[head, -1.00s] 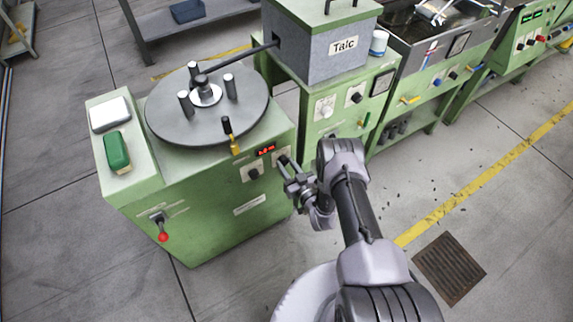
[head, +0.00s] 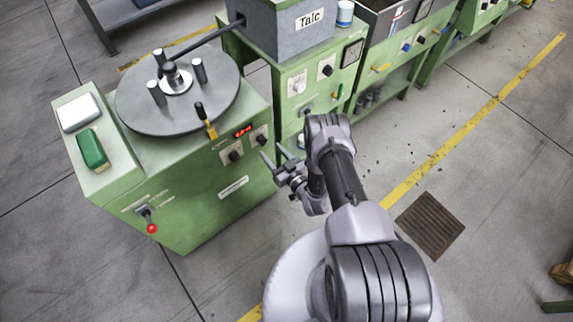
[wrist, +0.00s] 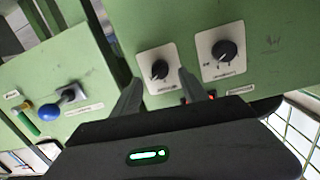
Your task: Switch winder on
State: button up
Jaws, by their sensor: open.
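The winder (head: 200,205) is a green cabinet with a round grey turntable (head: 135,117) on top, at the left in the head view. Its front has a small red display (head: 243,131), a left black knob (head: 235,155) and a right black knob (head: 259,139), and a red-ball lever (head: 149,222) lower left. My gripper (head: 273,157) is open and empty, just right of and below the right knob. In the wrist view the gripper (wrist: 158,84) points at a green panel with two black knobs on white plates (wrist: 160,70) (wrist: 225,51). A red light (wrist: 210,97) is partly hidden behind the right finger.
The green machine with the Talc box (head: 285,25) stands close right of the winder. A rod spans from the box to the turntable. In the wrist view a blue-ball lever (wrist: 49,111) sticks out at the left. The floor right of my arm is clear around a drain grate (head: 430,226).

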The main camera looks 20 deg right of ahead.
jog(key=p+v, duration=0.3)
jog(key=v, duration=0.9)
jog(key=shift+s, duration=0.25)
